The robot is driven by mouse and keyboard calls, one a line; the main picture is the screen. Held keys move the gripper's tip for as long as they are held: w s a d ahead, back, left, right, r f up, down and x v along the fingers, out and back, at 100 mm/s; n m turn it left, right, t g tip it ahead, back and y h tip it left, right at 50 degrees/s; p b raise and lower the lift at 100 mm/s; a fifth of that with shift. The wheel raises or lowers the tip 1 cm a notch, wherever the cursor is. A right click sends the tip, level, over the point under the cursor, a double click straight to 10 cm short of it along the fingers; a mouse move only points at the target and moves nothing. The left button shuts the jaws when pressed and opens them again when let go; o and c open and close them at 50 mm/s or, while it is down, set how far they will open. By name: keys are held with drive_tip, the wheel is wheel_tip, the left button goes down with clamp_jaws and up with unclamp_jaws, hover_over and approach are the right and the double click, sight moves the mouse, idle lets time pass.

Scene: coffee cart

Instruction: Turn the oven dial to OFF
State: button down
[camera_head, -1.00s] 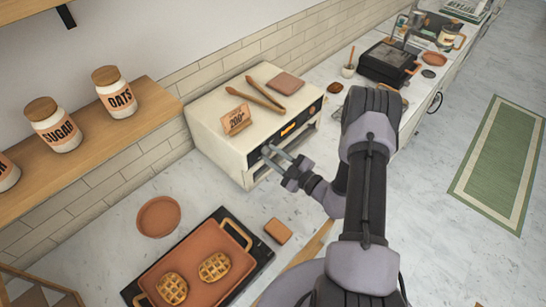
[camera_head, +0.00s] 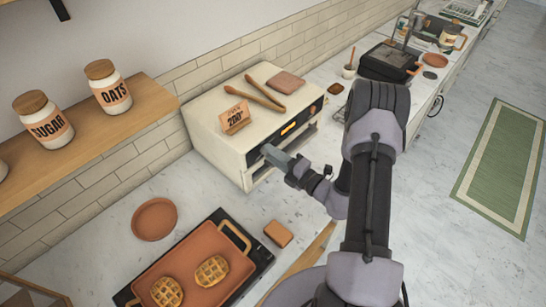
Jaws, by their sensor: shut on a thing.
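The cream oven (camera_head: 222,155) stands on the counter against the tiled wall. Its dark front panel (camera_head: 307,112) carries a lit orange display (camera_head: 291,129). My gripper (camera_head: 268,150) is at the left end of this panel, with its jaws shut on the oven dial. The jaws cover the dial, so its pointer and markings cannot be read.
Tongs, a folded brown cloth (camera_head: 283,82) and a "200" sign (camera_head: 235,117) are on the oven top. A tray (camera_head: 165,262) with two waffles and a terracotta plate (camera_head: 154,219) lie in front. A wooden shelf (camera_head: 155,108) with jars is at left.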

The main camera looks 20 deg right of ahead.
drive_tip(key=n+b, duration=1.8)
drive_tip(key=n, duration=0.5)
drive_tip(key=shift+a+b, duration=0.15)
drive_tip(key=shift+b, duration=0.15)
idle(0.3)
drive_tip(key=c, duration=1.1)
unclamp_jaws()
drive_tip(key=shift+s, duration=0.1)
